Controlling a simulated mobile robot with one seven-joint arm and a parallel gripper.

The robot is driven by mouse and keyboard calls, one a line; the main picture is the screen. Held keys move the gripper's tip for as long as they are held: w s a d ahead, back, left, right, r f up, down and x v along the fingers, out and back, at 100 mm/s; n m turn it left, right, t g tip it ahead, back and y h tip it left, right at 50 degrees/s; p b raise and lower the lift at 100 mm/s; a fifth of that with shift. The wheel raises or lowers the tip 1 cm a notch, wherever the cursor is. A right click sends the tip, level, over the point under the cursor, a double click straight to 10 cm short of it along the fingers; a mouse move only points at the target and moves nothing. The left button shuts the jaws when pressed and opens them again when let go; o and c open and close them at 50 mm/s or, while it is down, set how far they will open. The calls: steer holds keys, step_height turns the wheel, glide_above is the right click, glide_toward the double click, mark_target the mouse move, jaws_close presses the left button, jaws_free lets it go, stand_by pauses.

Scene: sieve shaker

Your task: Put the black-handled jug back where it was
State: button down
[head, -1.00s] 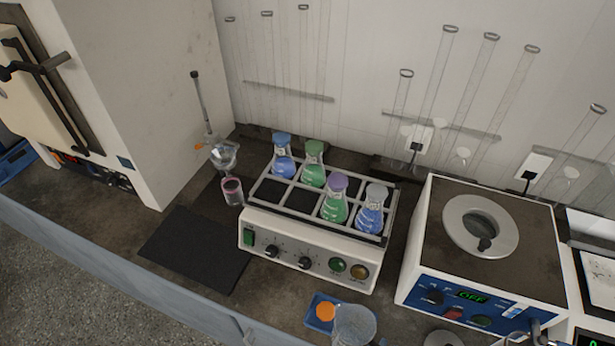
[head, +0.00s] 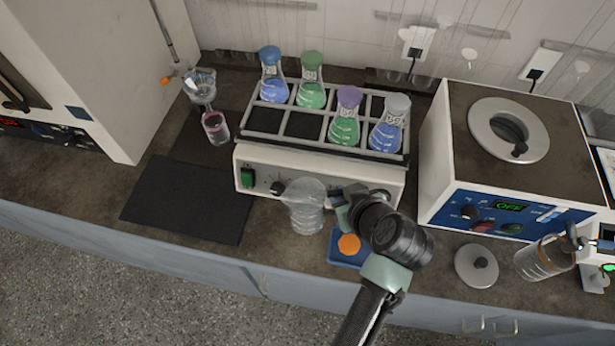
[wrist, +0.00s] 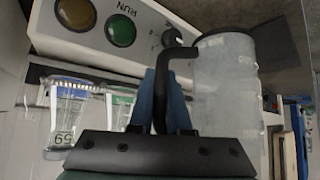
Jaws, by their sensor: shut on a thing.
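The black-handled jug is a clear, ridged jug (head: 305,208), in front of the flask shaker and left of the blue tray in the head view. My gripper (head: 343,205) reaches in from the right and is shut on its handle. In the wrist view the black handle (wrist: 172,58) runs between the blue fingers (wrist: 160,100), and the jug body (wrist: 226,88) is right of them. The jug looks empty and roughly upright in the head view. I cannot tell whether its base touches the counter.
The flask shaker (head: 320,178) with several flasks stands behind. A black mat (head: 190,198) lies left on bare counter. A blue tray (head: 345,258) with an orange item is beside my arm. A round lid (head: 477,266) and another jug (head: 545,258) are right, before the sieve shaker (head: 520,140).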

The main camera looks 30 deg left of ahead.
steer(key=f, duration=0.9)
steer(key=shift+w+a+f, duration=0.1)
steer(key=shift+a+f, duration=0.15)
steer(key=shift+f, duration=0.15)
steer(key=shift+f+b, duration=0.35)
steer(key=shift+f, duration=0.05)
steer(key=c, duration=0.9)
jaws_free()
steer(key=shift+r, duration=0.1)
